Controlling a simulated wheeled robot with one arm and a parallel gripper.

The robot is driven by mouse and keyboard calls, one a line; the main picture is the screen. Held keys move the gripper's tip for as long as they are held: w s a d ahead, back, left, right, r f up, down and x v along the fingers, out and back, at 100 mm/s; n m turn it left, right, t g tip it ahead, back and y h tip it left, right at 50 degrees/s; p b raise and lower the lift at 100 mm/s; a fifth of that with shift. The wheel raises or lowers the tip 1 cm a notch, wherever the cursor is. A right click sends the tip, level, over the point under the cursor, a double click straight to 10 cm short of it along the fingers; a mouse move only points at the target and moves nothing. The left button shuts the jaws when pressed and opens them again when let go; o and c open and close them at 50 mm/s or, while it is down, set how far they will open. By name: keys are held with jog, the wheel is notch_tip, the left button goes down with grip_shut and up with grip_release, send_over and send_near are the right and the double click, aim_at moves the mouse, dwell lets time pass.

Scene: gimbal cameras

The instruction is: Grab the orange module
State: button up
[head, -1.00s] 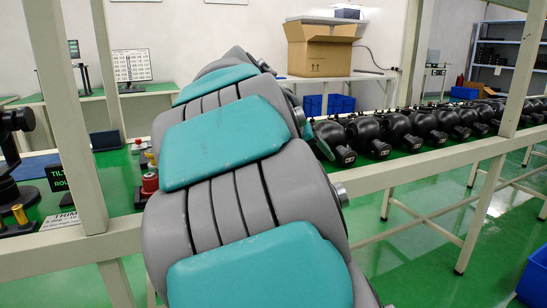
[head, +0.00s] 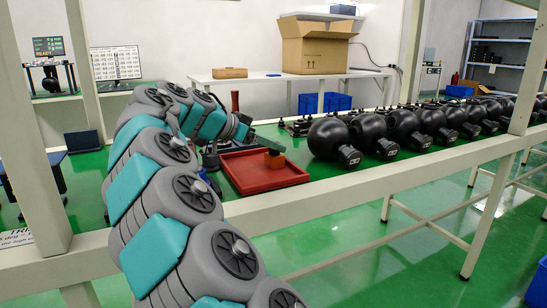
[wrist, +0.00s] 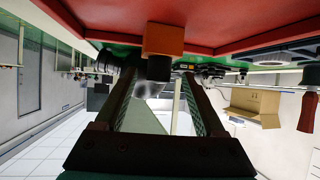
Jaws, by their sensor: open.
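The orange module (head: 275,160) stands on a red tray (head: 262,183) on the green bench. In the wrist view, which looks inverted, the orange module (wrist: 163,40) hangs from the red tray surface (wrist: 235,28), with a dark part at its free end. My gripper (wrist: 157,78) is open, its two fingers apart and pointing toward the module. The module's dark end lines up with the gap between the fingertips; I cannot tell whether it is inside the gap. In the head view my gripper is small and dark, close to the module at the tray's back left.
A row of black spherical units (head: 330,138) stands right of the tray. A pale frame rail (head: 370,188) and posts stand in front of the bench. A cardboard box (head: 316,47) and a small wooden box (head: 230,73) are on the back table.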

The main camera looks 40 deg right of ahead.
jog(key=x, duration=0.5)
jog(key=shift+s+d, duration=0.1)
jog(key=shift+s, duration=0.05)
jog(key=shift+r, duration=0.1)
jog(key=shift+c, duration=0.2)
grip_shut()
